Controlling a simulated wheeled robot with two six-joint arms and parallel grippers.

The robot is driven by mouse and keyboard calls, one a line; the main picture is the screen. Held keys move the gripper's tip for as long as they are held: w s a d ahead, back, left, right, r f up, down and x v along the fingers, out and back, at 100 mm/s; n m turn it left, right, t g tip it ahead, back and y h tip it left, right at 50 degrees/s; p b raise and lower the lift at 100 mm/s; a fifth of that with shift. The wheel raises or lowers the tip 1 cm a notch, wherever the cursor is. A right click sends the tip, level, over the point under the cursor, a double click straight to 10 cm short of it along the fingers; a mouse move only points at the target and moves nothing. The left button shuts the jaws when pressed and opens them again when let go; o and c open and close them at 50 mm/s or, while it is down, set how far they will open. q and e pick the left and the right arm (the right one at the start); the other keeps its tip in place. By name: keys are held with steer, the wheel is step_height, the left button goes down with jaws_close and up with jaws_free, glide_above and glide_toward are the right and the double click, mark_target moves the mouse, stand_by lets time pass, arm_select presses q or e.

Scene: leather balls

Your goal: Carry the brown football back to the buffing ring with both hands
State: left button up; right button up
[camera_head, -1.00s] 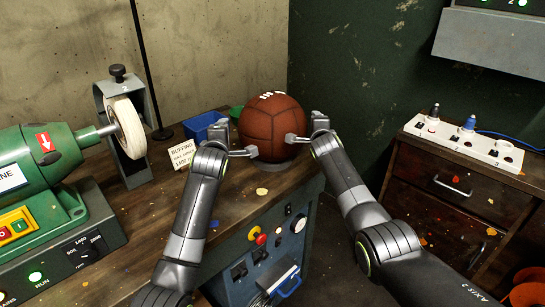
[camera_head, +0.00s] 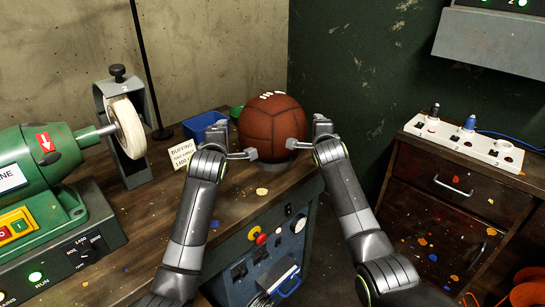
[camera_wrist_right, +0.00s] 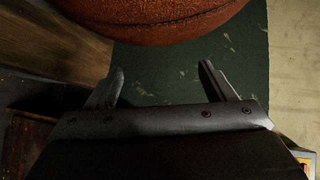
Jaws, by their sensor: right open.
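The brown football (camera_head: 272,124), with white laces on top, is at the back right of the wooden workbench. It also shows at the top of the right wrist view (camera_wrist_right: 150,12). My left gripper (camera_head: 236,143) is at its left side and my right gripper (camera_head: 308,133) at its right. Both have their fingers spread, with one finger of each against or very near the lower side of the ball. In the right wrist view the fingers (camera_wrist_right: 162,82) are apart with nothing between them.
A blue bin (camera_head: 203,127) and a white buffing sign (camera_head: 184,154) stand left of the ball. A green buffing machine (camera_head: 40,170) with a pale wheel (camera_head: 127,128) fills the left. A cabinet with a power strip (camera_head: 465,142) is at the right. A small pale disc (camera_head: 262,191) lies on the bench.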

steer(key=v, duration=0.7)
steer(key=shift+s, duration=0.3)
steer(key=shift+r, duration=0.15)
